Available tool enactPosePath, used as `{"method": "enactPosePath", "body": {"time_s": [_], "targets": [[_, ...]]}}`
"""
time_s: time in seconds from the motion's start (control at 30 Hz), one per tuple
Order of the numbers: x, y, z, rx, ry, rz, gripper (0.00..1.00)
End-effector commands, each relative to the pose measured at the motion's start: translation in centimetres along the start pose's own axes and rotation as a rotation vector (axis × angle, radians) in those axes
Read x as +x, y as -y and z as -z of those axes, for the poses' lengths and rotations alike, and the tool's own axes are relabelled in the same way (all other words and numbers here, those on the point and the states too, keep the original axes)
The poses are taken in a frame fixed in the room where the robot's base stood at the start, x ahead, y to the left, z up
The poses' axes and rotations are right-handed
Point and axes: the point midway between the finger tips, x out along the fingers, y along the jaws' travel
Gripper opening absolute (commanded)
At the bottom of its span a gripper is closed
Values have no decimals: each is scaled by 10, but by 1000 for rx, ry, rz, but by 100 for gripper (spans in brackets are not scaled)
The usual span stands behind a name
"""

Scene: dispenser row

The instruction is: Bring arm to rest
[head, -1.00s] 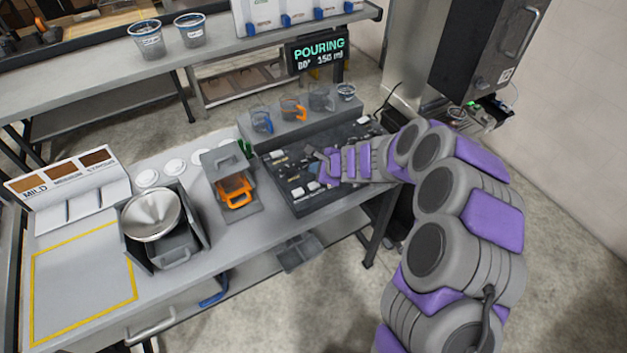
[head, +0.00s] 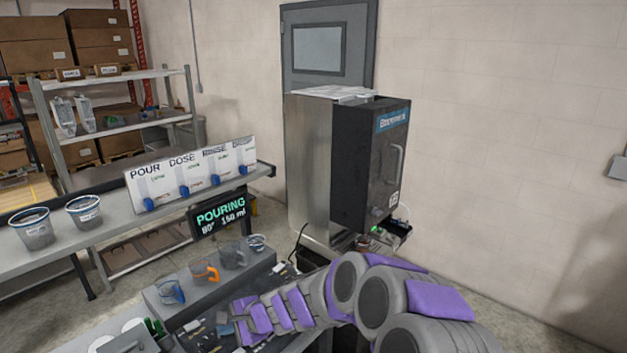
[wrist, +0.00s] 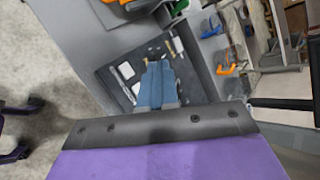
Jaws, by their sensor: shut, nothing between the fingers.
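My gripper (head: 226,330) is at the lower middle of the head view, at the end of my grey and purple arm. It is above the dark tool tray (head: 195,328) on the workbench. In the wrist view my gripper's fingers (wrist: 158,82) are together with nothing between them, over the same dark tray (wrist: 105,75) with small white and dark items. I cannot tell the exact height of the fingers above the tray.
A grey riser (head: 215,282) behind the tray holds several measuring cups, one with an orange handle (head: 206,272). A "POURING" sign (head: 221,213) stands behind it. A black dispenser (head: 368,165) stands at the back right. Clear floor and wall lie at the right.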

Motion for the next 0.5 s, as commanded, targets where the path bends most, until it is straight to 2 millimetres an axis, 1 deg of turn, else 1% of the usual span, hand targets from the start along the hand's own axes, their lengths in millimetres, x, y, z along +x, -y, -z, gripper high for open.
{"method": "enactPosePath", "body": {"time_s": [0.03, 0.13, 0.2, 0.27, 0.3, 0.37, 0.5], "targets": [[-19, 0, -11, -67, 19, -5, 0], [-51, -10, -33, -197, 58, -41, 0], [-72, -23, -46, -284, 81, -77, 0], [-91, -35, -54, -356, 91, -108, 0], [-103, -44, -59, -401, 97, -132, 0], [-121, -60, -65, -470, 103, -174, 0], [-164, -103, -71, -607, 103, -286, 0]]}}
